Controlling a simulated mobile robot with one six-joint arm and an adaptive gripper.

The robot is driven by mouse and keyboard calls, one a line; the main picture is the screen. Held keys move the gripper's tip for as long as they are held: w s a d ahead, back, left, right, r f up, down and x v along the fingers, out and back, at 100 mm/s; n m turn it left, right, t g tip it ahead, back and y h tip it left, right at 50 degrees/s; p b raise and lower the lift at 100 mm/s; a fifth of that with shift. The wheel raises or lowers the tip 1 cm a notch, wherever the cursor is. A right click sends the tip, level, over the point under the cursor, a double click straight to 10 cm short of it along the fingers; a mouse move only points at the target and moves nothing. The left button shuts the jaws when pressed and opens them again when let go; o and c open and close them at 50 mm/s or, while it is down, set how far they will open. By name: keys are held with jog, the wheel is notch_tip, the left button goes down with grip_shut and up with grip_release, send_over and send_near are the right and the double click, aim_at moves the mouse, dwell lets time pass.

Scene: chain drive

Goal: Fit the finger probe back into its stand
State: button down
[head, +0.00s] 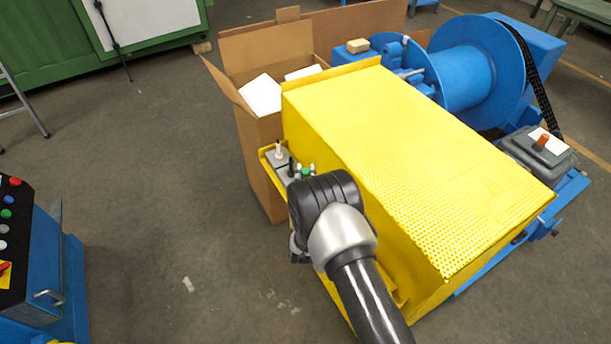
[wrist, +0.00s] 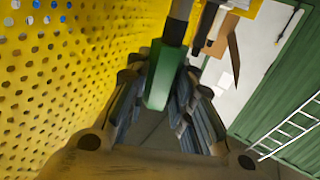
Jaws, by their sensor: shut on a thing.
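The finger probe appears to be the thing with a green handle (wrist: 163,77) and a dark shaft above it in the wrist view. My gripper (wrist: 165,92) is shut on the green part, with a finger on each side. In the head view my wrist hides most of the gripper, and a bit of green (head: 307,171) shows just beyond it. A grey stand (head: 280,164) sits on a small yellow ledge at the guard's left side, just beyond my wrist. A white-topped piece and a dark piece stand upright on it. Its near part is hidden.
The large yellow perforated guard (head: 390,150) rises right beside my gripper. An open cardboard box (head: 258,130) with white contents stands behind the ledge. A blue drum (head: 465,75) is behind the guard. A control panel (head: 22,235) is at left; the floor between is clear.

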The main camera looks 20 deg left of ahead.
jog(key=shift+f+b, duration=0.5)
jog(key=shift+f, duration=0.55)
jog(key=c, duration=1.3)
grip_release()
notch_tip(320, 180, up, 10)
